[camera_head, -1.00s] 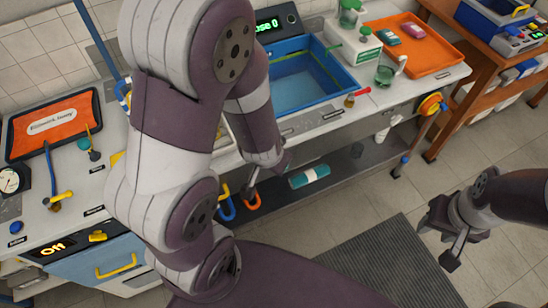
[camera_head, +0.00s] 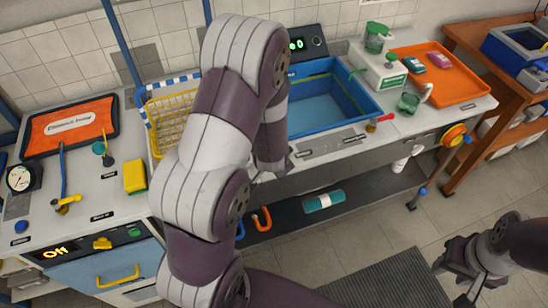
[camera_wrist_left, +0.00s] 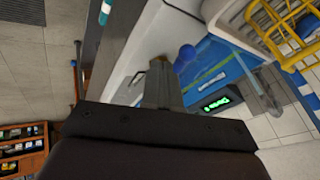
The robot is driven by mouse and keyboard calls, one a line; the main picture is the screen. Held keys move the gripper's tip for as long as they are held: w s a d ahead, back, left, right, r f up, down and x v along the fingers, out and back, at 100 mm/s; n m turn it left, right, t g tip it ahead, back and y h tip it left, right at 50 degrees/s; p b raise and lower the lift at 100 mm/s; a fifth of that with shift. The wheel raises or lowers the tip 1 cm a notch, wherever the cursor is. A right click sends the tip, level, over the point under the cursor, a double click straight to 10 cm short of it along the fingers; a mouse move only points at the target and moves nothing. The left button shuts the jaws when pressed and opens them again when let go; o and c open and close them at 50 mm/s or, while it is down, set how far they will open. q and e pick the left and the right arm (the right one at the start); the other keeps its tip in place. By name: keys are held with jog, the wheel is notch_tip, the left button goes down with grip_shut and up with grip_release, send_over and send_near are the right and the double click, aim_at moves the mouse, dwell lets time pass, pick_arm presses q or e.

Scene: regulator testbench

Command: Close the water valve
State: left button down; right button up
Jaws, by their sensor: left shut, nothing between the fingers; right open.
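A small brass valve with a red lever (camera_head: 380,120) sits on the front ledge by the right corner of the blue water basin (camera_head: 325,105). A brass fitting with a yellow lever (camera_head: 67,203) stands on the left of the bench. I cannot tell from labels which one is the water valve. My left arm crosses the middle of the head view and largely hides its gripper. In the left wrist view the left gripper (camera_wrist_left: 160,85) is shut and empty, with a brass-coloured part just past its fingertips. My right gripper (camera_head: 462,268) is open over the floor at lower right, away from the bench.
A yellow basket (camera_head: 170,122) and yellow sponge (camera_head: 135,177) are left of my arm. An orange tray (camera_head: 450,88) and a white device (camera_head: 379,68) stand right of the basin. A teal-and-white cylinder (camera_head: 323,201) lies on the lower shelf.

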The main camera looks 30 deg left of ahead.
pick_arm(q)
jog(key=shift+w+a, duration=0.15)
jog(key=shift+a, duration=0.3)
jog(key=shift+w+a+p, duration=0.2)
jog(key=shift+a, duration=0.3)
jog(key=shift+w+a+p, duration=0.15)
jog(key=shift+a, duration=0.35)
jog(key=shift+d, duration=0.1)
